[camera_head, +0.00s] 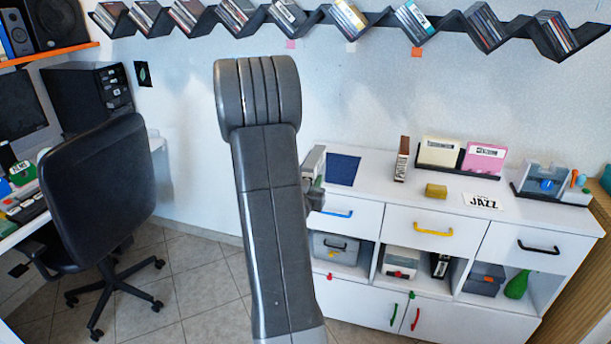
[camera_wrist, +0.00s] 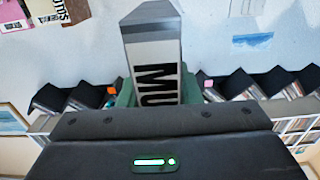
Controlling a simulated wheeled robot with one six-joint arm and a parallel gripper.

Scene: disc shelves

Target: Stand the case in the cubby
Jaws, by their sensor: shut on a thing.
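A pale case (camera_wrist: 155,75) with a grey end and large black letters "MU" is held in my gripper (camera_wrist: 158,92) in the wrist view. Greenish finger pads show on both sides of it, and its lower part is hidden behind the gripper body. In the head view my arm hides most of the gripper; a pale grey edge shows just right of the arm, above the cabinet's left end. The white cabinet (camera_head: 400,218) has open cubbies below its drawers. The middle cubby holds a white-and-red box (camera_head: 401,262) and a dark upright case (camera_head: 440,265).
The left cubby holds a grey box (camera_head: 336,248); the right one holds a dark box (camera_head: 484,279) and a green vase (camera_head: 517,284). An office chair (camera_head: 100,190) stands left.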

